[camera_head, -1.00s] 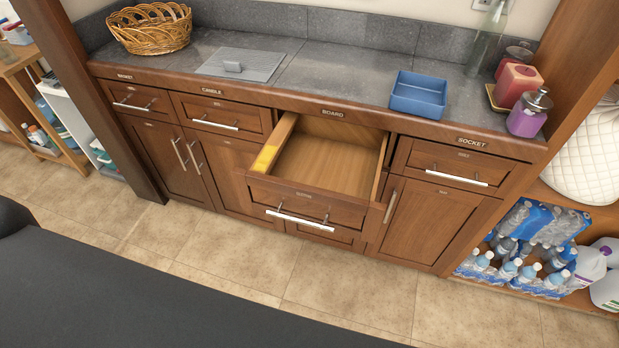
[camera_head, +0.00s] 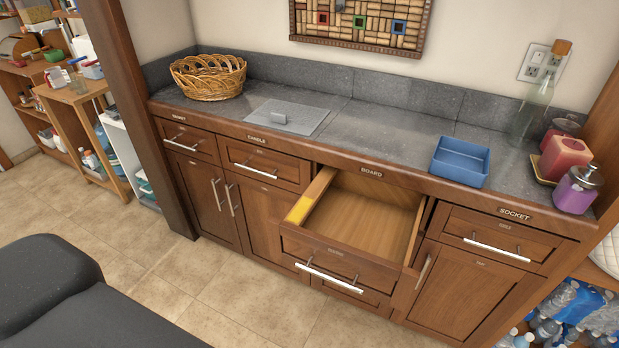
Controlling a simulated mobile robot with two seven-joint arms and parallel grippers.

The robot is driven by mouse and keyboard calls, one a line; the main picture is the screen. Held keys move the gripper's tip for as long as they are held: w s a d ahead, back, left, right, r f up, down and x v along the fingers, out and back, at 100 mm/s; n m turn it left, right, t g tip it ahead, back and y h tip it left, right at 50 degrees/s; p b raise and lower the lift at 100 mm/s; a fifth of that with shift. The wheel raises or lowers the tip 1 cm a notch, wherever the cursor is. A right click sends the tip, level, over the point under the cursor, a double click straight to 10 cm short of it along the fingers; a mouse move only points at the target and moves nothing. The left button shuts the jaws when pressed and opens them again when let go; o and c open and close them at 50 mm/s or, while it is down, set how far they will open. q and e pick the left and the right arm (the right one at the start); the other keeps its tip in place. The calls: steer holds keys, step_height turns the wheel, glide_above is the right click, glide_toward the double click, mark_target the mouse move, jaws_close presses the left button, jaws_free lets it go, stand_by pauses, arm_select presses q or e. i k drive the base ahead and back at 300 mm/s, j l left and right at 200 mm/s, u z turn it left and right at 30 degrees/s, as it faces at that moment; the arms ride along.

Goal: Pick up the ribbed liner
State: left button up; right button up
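A flat grey ribbed sheet (camera_head: 309,119), which looks like the ribbed liner, lies on the dark counter between the wicker basket and the blue tray. Neither of my grippers is in view.
An open, mostly empty drawer (camera_head: 369,222) with a yellow patch (camera_head: 298,213) juts out below the counter (camera_head: 386,146). A wicker basket (camera_head: 208,76) stands left, a blue tray (camera_head: 460,162) right, near a red container (camera_head: 566,158) and purple jar (camera_head: 575,190). Tiled floor lies in front.

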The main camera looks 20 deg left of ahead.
mark_target(289, 117)
steer(key=i+l, duration=0.2)
steer(key=i, duration=0.2)
steer(key=i+l+u, duration=0.1)
steer(key=i+l, duration=0.15)
steer(key=i, duration=0.2)
